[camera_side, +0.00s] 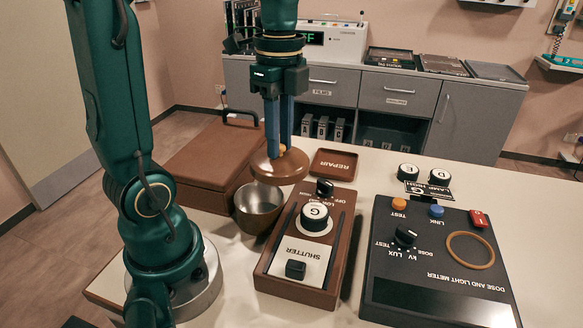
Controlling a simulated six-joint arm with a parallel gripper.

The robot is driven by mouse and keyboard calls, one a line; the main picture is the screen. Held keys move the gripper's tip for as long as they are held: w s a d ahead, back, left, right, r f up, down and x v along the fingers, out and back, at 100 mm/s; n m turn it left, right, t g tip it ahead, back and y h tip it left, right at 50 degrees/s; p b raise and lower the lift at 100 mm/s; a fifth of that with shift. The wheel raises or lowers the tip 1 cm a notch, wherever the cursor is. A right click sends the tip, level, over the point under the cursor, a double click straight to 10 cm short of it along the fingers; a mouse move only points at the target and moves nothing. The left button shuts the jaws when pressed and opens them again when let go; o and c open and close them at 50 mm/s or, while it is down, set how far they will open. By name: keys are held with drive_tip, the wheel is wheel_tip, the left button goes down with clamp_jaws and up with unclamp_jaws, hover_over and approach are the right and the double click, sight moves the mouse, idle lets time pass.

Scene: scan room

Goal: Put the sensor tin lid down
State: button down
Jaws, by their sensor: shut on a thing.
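The sensor tin lid (279,170) is a round brown disc with a small orange knob on top. My gripper (280,147) points down and is shut on the lid's knob. The lid is held slightly tilted, above and to the upper right of a round metal bowl-like tin (259,208). The tin is open, and its grey inside shows. The lid overlaps the tin's far right rim in this view, and a gap between them is hard to judge.
A brown shutter box (301,250) stands right of the tin. A dark dose and light meter (435,260) with a ring on it lies further right. A brown case (205,165) is behind left, a REPAIR tray (333,164) behind right. Bare table shows at the right edge.

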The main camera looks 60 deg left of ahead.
sight(262, 153)
drive_tip(key=w+d+n, duration=0.1)
drive_tip(key=n, duration=0.1)
drive_tip(key=w+d+n, duration=0.1)
drive_tip(key=n, duration=0.1)
drive_tip(key=shift+w+d+n, duration=0.2)
drive_tip(key=shift+d+n, duration=0.1)
drive_tip(key=shift+d, duration=0.05)
drive_tip(key=shift+w+d+n, duration=0.25)
drive_tip(key=shift+d+n, duration=0.05)
drive_tip(key=shift+n, duration=0.4)
drive_tip(key=shift+s+a+m, duration=0.25)
drive_tip(key=shift+a+m, duration=0.1)
drive_tip(key=shift+m, duration=0.05)
drive_tip(key=s+a+m, duration=0.2)
drive_tip(key=m, duration=0.1)
drive_tip(key=s+a+m, duration=0.2)
drive_tip(key=a+m, duration=0.1)
drive_tip(key=shift+s+r+m, duration=0.1)
drive_tip(key=shift+s+m, duration=0.2)
drive_tip(key=shift+s+a+r+n, duration=0.15)
drive_tip(key=shift+s+a+n, duration=0.25)
drive_tip(key=shift+a, duration=0.2)
